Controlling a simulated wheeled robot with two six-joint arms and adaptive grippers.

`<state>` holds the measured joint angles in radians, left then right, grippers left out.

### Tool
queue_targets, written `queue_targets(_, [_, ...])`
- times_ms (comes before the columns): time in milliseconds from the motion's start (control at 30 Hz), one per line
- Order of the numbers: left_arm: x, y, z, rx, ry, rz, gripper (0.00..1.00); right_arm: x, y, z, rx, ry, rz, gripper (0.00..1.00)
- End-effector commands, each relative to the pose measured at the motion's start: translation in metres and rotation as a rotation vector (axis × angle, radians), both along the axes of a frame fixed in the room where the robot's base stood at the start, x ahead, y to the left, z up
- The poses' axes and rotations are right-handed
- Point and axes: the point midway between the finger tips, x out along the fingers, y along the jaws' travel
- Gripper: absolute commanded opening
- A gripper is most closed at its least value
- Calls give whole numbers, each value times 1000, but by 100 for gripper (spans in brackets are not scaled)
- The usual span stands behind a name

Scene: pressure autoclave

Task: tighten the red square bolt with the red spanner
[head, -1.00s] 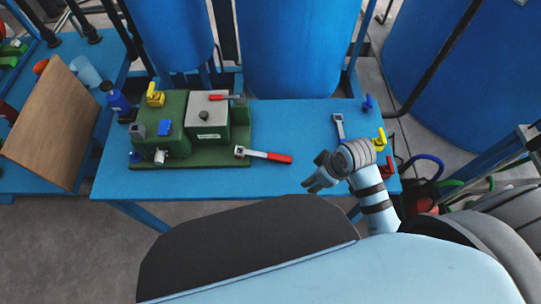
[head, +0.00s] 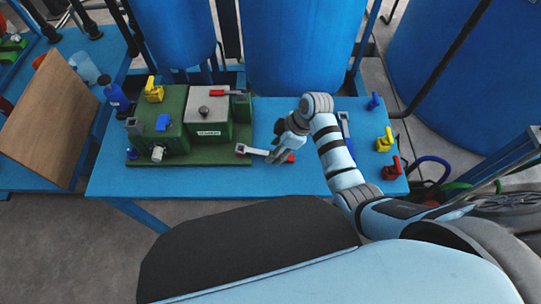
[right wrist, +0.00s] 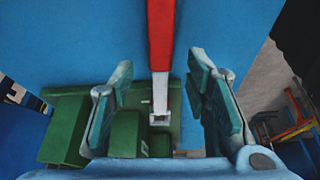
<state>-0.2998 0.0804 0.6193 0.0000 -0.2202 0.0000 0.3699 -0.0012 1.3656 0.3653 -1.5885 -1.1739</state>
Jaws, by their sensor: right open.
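The red spanner (head: 254,151) lies on the blue table, its pale head touching or close to the green base of the machine and its red handle pointing right. My right gripper (head: 275,156) is open, over the spanner's handle. In the right wrist view the red handle (right wrist: 160,35) runs between the two spread fingers (right wrist: 160,105), with no visible contact. A red bar-like piece (head: 222,93) sits on top of the machine's pale box. I cannot tell whether it is the red square bolt. My left gripper is not in view.
The green machine (head: 215,158) carries yellow and blue fittings. Another spanner (head: 345,124) lies behind my right arm. Yellow (head: 384,141) and red (head: 388,170) fittings line the table's right edge. Large blue tanks (head: 295,50) stand behind. The table's front left is clear.

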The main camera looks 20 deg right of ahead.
Motion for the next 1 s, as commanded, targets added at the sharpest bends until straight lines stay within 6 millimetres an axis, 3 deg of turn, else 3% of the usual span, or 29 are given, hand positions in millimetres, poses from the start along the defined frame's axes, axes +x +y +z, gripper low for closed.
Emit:
queue_targets(100, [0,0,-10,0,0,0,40,2,7,-20,0,2,-1,43])
queue_targets(333, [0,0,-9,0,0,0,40,3,8,-21,-1,-1,-3,43])
queue_targets(600, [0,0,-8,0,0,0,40,3,8,-21,-1,0,-2,0])
queue_targets(1000, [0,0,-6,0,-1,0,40,3,8,-15,-1,-1,-2,0])
